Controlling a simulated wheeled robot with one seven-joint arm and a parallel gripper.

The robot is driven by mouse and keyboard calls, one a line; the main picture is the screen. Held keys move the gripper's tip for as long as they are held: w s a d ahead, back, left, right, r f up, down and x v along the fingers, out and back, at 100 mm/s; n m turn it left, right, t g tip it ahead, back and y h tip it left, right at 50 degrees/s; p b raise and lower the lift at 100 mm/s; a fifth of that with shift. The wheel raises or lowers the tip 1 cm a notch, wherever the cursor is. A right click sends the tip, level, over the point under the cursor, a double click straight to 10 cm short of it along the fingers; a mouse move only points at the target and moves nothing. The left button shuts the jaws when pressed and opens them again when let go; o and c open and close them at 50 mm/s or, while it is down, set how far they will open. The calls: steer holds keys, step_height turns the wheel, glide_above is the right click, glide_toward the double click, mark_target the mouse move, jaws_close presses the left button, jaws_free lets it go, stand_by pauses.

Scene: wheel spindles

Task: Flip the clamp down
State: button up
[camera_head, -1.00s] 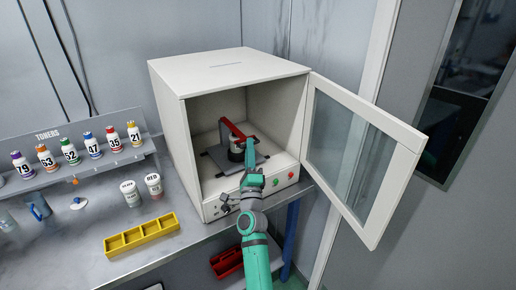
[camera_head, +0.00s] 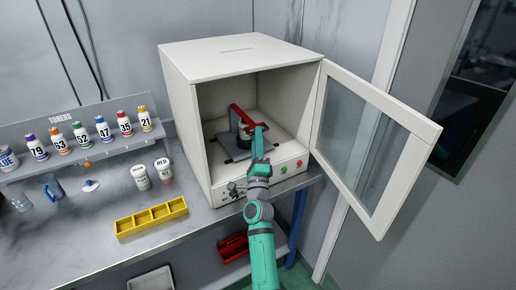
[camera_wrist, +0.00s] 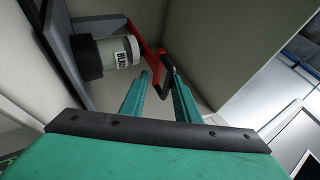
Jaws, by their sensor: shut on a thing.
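The red clamp (camera_head: 241,114) is on a grey fixture (camera_head: 232,142) inside the open white cabinet. Its red bar slopes down toward the cabinet front, above a dark and pale jar (camera_head: 245,136). In the wrist view the clamp's red arm (camera_wrist: 151,52) ends in a dark handle (camera_wrist: 170,74). My gripper (camera_head: 260,128) reaches in through the cabinet's front. It is shut on the clamp's handle, with its teal fingers (camera_wrist: 158,82) around it. The jar (camera_wrist: 120,53) lies beyond the fingers, its label reading "BLA" and partly cut off. My fingers hide part of the handle.
The white cabinet's (camera_head: 178,110) glass door (camera_head: 352,135) stands open to the right. A yellow tray (camera_head: 151,217), two labelled jars (camera_head: 140,178) and a toner shelf (camera_head: 90,152) are to the left.

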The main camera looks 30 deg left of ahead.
steer(key=v, duration=1)
steer(key=shift+s+d+f, duration=0.15)
steer(key=shift+s+f, duration=0.05)
stand_by(0.4)
